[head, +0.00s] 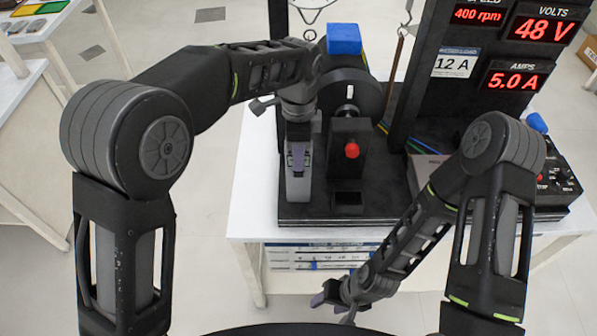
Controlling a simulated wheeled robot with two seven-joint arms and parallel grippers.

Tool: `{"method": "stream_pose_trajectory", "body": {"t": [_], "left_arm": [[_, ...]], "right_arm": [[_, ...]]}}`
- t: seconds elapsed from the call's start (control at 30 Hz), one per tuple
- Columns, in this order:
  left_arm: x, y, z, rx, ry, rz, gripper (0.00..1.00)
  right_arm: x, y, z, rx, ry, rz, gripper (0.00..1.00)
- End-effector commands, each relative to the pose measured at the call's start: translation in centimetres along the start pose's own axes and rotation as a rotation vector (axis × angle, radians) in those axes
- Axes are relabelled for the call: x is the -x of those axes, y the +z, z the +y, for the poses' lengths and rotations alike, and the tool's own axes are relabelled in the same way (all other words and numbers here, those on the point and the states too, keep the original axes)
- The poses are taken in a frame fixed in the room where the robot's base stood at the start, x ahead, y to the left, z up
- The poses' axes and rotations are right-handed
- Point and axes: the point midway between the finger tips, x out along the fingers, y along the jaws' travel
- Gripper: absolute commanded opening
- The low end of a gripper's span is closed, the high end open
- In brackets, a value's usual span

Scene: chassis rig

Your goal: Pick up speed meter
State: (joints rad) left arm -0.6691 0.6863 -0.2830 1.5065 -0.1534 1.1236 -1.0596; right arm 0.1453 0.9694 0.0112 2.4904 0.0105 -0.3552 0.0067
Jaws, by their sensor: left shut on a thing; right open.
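My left gripper (298,158) reaches down over the left side of the black rig base and is shut on a grey upright thing (298,190), which I take to be the speed meter. The gripper and its wrist hide most of it. I cannot tell whether its lower end touches the base. My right gripper (332,303) is open and empty, low in front of the table's front edge, well away from the meter.
A black post with a red knob (351,151) stands close right of my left gripper, before a dark wheel (352,92) and a blue block (344,38). The display panel (480,70) reads 400 rpm, 48 V, 5.0 A. Bare white table (250,200) lies left of the base.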

Motion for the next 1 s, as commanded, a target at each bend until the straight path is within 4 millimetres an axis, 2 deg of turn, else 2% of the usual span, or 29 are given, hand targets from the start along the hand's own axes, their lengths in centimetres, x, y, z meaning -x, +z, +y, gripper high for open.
{"method": "stream_pose_trajectory", "body": {"t": [0.27, 0.43, 0.57, 0.8, 0.87, 1.0], "left_arm": [[0.1, 0.0, 0.0, 0.000, -0.001, 0.001, 0.00], [1.0, 0.0, -0.1, 0.000, -0.003, 0.002, 0.00], [2.9, -0.1, -0.1, 0.000, -0.004, 0.004, 0.00], [7.6, 0.0, -0.1, 0.000, -0.005, 0.003, 0.00], [8.9, 0.0, -0.1, 0.000, -0.003, 0.002, 0.00], [10.0, 0.0, 0.0, 0.000, -0.001, 0.001, 0.00]], "right_arm": [[0.0, 0.0, 0.0, 0.000, 0.000, 0.000, 0.51], [-0.2, 0.0, 0.1, 0.000, 0.000, 0.000, 0.51], [-0.6, -0.1, 0.2, 0.001, -0.002, 0.002, 0.51], [-1.1, -0.2, 0.3, 0.003, -0.004, 0.004, 0.51], [-0.6, -0.1, 0.1, 0.002, -0.003, 0.003, 0.51], [-0.4, -0.1, 0.1, 0.002, -0.002, 0.002, 0.51]]}}
